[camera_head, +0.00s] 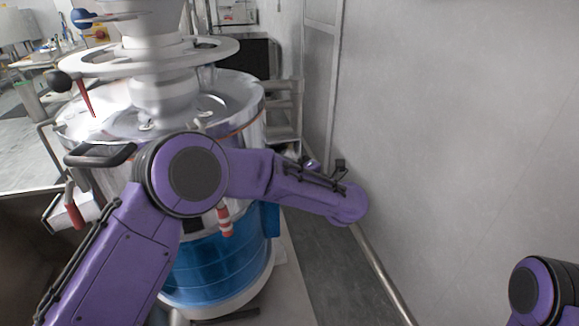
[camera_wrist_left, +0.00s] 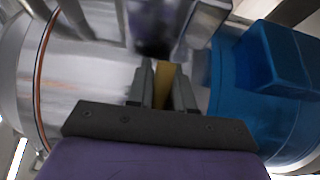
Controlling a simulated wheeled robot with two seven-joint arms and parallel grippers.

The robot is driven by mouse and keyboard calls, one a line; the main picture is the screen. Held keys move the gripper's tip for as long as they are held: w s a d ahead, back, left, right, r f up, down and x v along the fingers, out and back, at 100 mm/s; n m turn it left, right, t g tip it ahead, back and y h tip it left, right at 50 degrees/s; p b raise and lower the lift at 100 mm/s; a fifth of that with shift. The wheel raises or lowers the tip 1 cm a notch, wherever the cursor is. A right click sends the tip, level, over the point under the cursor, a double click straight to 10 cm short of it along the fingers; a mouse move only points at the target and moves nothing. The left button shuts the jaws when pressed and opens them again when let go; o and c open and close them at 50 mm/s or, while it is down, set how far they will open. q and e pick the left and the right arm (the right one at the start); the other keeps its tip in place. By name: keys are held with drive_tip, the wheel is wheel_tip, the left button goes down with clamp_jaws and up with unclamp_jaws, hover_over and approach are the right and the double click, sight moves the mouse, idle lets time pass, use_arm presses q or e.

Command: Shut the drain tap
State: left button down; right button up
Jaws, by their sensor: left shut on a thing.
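In the left wrist view, my left gripper (camera_wrist_left: 163,88) is shut on a narrow yellow-brown piece (camera_wrist_left: 165,78), which looks like the handle of the drain tap. Its two dark fingers stand on either side of the piece. A blurred dark part and a metal part show just beyond the fingertips; I cannot tell how they join the handle. The grinder (camera_head: 235,95) is a large shiny metal drum with a blue lower section (camera_head: 215,270). In the head view my left arm crosses in front of the drum and its gripper is hidden, as is the tap. My right gripper is out of view.
The blue section (camera_wrist_left: 225,70) and a blue box (camera_wrist_left: 272,60) are close to the right of my left fingers in the wrist view. A grey wall (camera_head: 460,120) with a low rail (camera_head: 380,270) stands right of the grinder. A narrow strip of floor (camera_head: 325,265) lies between.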

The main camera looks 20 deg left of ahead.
use_arm(q)
drive_tip(key=shift+f, duration=0.1)
drive_tip(key=c, duration=1.1)
unclamp_jaws()
